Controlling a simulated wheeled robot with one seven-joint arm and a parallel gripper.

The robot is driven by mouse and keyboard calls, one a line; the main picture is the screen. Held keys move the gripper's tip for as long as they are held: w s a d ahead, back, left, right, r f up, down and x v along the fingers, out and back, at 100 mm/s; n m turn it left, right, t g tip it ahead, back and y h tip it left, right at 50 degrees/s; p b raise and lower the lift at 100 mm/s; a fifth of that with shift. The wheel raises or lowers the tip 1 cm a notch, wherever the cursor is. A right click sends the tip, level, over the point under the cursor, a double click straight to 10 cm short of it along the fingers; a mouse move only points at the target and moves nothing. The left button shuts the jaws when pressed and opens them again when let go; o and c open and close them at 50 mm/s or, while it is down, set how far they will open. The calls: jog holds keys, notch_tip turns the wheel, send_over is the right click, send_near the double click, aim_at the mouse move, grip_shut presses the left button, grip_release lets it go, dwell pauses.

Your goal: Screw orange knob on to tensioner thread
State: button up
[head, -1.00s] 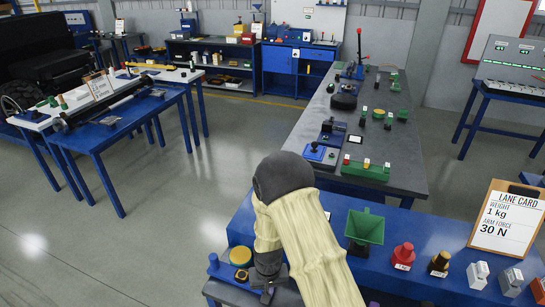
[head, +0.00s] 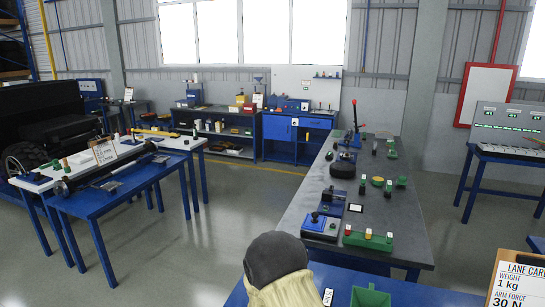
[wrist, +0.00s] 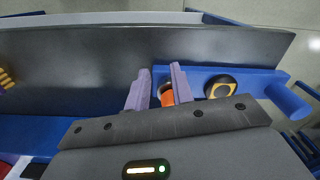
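In the wrist view, my gripper (wrist: 160,88) has its two pale purple fingers standing apart. An orange piece (wrist: 167,98), probably the knob, shows in the gap near the right finger, with a dark part above it. A clear gap shows between it and the left finger; I cannot tell whether it touches the right one. Its lower part is hidden by my gripper body. I cannot make out the tensioner thread in either view. The head view shows only my arm's dark elbow and cream sleeve at the bottom; my gripper is out of that view.
Beside the right finger, a black knob with a yellow ring (wrist: 222,87) sits on a blue surface. A long grey surface (wrist: 80,55) spans the wrist view. In the head view, a grey-topped bench (head: 345,205) holds several devices.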

jog(key=shift+r, duration=0.65)
notch_tip(320, 180, up, 6)
jog(key=p, duration=0.4)
jog(key=shift+p, duration=0.4)
jog(key=s+d+r+t, duration=0.1)
jog(key=s+d+r, duration=0.2)
jog(key=d+r, duration=0.2)
jog(key=s+d+r, duration=0.3)
jog(key=d+r, duration=0.3)
jog(key=r, duration=0.4)
jog(key=s+d+r+n+t, duration=0.1)
jog(key=s+d+r, duration=0.2)
jog(key=d+r, duration=0.3)
jog(key=shift+s+d+r+t+b, duration=0.2)
jog(key=shift+r+t+b, duration=0.15)
jog(key=shift+r, duration=0.55)
